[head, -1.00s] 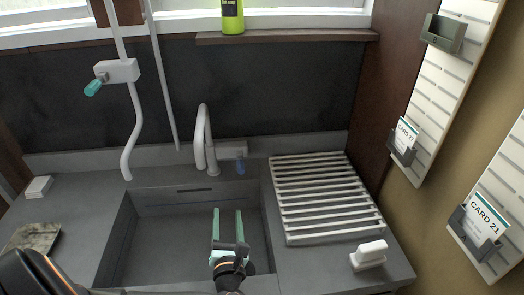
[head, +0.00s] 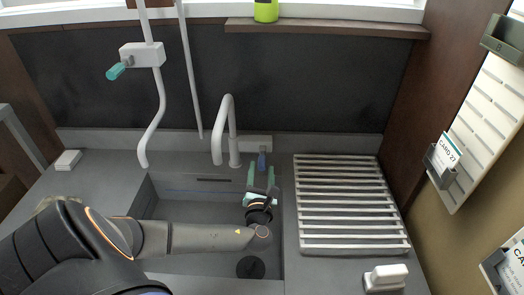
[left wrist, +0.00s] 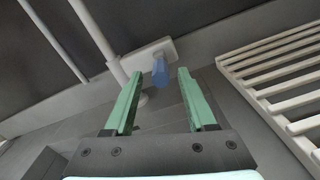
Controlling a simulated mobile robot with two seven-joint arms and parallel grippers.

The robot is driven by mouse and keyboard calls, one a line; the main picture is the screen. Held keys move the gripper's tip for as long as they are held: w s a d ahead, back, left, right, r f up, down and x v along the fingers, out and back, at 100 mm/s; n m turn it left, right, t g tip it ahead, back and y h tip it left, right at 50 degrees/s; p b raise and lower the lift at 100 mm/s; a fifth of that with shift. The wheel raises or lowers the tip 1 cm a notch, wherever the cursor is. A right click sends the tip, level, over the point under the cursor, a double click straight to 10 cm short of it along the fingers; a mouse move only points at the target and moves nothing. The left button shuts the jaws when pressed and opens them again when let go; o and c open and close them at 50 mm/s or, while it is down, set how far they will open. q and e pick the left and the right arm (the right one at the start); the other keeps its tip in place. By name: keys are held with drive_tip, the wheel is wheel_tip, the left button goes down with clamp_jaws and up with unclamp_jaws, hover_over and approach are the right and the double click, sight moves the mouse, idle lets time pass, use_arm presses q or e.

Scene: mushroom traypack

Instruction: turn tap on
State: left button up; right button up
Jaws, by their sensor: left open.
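The white gooseneck tap (head: 229,130) stands at the back edge of the sink (head: 190,210). To the right of its spout a pale block carries a blue lever (head: 262,160). In the left wrist view the blue lever (left wrist: 160,72) shows between the fingertips, with gaps on both sides; depth and contact are hard to tell. My left gripper (head: 261,174), with green fingers, is open and empty, just in front of the lever over the sink's back right. A second fixture with a teal handle (head: 117,71) sits on a pipe at left. My right gripper is not in view.
A white slatted drying rack (head: 350,205) lies right of the sink, also in the left wrist view (left wrist: 285,75). A white object (head: 386,277) stands at its front. A small white block (head: 68,160) lies at left. A green bottle (head: 265,10) stands on the shelf.

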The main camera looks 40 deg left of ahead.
use_arm(q)
drive_tip(key=shift+x, duration=1.05)
clamp_jaws()
idle(0.7)
